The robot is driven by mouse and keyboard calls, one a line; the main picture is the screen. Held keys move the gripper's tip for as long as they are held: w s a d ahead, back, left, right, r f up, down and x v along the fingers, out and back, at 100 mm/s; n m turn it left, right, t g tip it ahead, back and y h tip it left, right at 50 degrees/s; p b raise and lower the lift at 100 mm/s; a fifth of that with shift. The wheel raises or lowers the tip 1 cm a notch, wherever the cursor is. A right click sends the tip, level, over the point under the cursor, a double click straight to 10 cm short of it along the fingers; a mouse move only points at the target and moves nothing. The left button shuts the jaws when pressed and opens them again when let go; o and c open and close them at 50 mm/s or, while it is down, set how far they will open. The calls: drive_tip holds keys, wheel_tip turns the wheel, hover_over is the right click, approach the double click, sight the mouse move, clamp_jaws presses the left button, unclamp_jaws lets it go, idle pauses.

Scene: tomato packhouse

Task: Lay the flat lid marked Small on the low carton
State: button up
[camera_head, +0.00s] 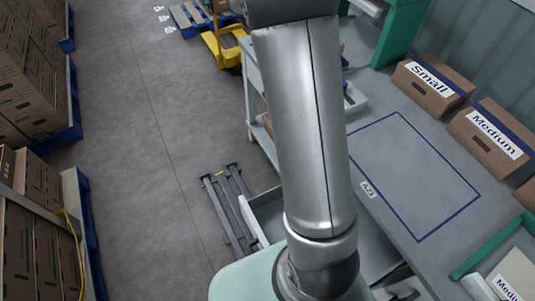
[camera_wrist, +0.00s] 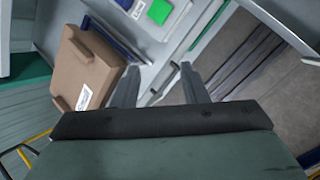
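A brown carton with a blue band and a label reading Small (camera_head: 432,86) stands at the back of the grey bench. I cannot tell whether it is the low carton. A flat lid marked Small is not plainly visible in either view. In the wrist view, a brown carton (camera_wrist: 85,68) with a small white label lies left of my gripper (camera_wrist: 158,82). Its label is too small to read. My gripper's two fingers are apart with nothing between them. In the head view my arm rises out of the top edge, so the gripper is hidden there.
A Medium carton (camera_head: 488,138) stands beside the Small one. A pale piece marked Medium (camera_head: 512,276) lies at the lower right, near a green edge (camera_head: 485,250). The blue-outlined bench area (camera_head: 415,175) looks clear. Stacked cartons (camera_head: 25,75) stand at left.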

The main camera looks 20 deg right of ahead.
drive_tip(key=s+a+m+y, duration=0.2)
drive_tip(key=s+a, duration=0.4)
drive_tip(key=s, duration=0.4)
drive_tip(key=s+a+m+y, duration=0.2)
drive_tip(key=s+a, duration=0.4)
drive_tip(key=s, duration=0.3)
drive_tip(key=s+a+m+t+y, duration=0.1)
drive_tip(key=s+a+m, duration=0.3)
drive_tip(key=s, duration=0.6)
drive_tip(key=a+y, duration=0.1)
drive_tip(key=a, duration=0.1)
drive_tip(key=shift+s+a+r, duration=0.15)
drive_tip(key=shift+s+a, duration=0.2)
drive_tip(key=shift+a, duration=0.05)
drive_tip(key=shift+s, duration=0.1)
